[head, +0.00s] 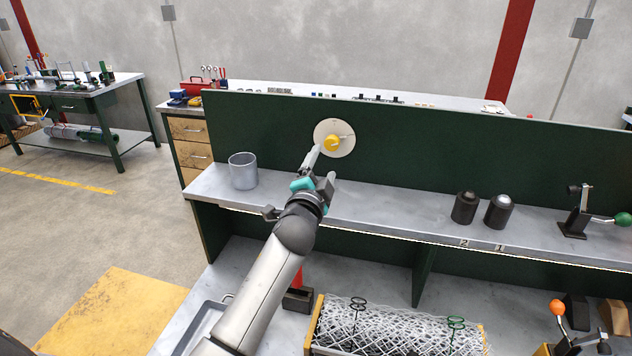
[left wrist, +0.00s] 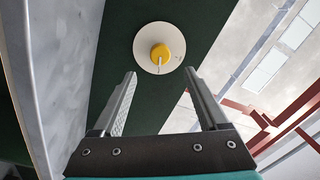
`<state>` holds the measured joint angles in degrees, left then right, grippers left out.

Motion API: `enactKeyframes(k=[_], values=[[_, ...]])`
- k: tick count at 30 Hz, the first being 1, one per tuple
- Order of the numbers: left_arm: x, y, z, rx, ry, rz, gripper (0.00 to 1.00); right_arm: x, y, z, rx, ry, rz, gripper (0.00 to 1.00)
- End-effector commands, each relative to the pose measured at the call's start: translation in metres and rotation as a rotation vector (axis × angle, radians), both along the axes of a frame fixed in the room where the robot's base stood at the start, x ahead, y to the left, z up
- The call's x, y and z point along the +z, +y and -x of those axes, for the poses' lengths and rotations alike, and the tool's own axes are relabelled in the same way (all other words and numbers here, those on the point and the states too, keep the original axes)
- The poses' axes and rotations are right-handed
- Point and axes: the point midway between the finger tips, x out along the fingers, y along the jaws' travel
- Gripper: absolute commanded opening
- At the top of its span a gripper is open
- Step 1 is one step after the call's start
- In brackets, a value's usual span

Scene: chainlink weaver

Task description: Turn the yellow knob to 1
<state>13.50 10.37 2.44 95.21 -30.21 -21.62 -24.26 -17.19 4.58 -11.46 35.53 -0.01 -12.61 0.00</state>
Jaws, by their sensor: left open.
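The yellow knob (head: 331,143) sits on a round white dial (head: 346,131) on the upright dark green panel. A pale pointer line runs down from the knob there, and a small dark mark, too small to read, is at the dial's right. My left gripper (head: 320,162) is in front of the dial, with its open fingers (left wrist: 160,75) apart and nothing between them. It seems short of the knob. My right gripper is not in view.
A grey cup (head: 243,171) stands on the shelf (head: 370,205) left of my arm. Two dark cylinders (head: 465,207) (head: 499,211) stand right, by labels 2 and 1. A green-ball lever (head: 580,215) is farther right. Wire mesh (head: 390,328) lies below.

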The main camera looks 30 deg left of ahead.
Motion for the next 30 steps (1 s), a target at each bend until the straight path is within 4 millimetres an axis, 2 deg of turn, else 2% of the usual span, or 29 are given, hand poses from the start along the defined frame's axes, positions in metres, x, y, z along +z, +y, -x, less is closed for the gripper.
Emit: enactKeyframes(k=[6, 12, 18, 30], values=[[-0.002, -0.009, 0.031, -0.001, 0.001, 0.001, 0.76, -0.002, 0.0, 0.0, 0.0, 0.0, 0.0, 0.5], [-0.003, -0.014, 0.05, 0.0, 0.001, 0.0, 0.76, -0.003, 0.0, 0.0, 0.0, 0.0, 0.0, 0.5], [-0.002, -0.015, 0.056, 0.0, 0.0, 0.0, 0.76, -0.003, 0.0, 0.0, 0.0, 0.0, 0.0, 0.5], [-0.002, -0.016, 0.056, 0.0, 0.0, 0.0, 0.76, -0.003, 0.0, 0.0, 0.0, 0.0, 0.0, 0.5]])
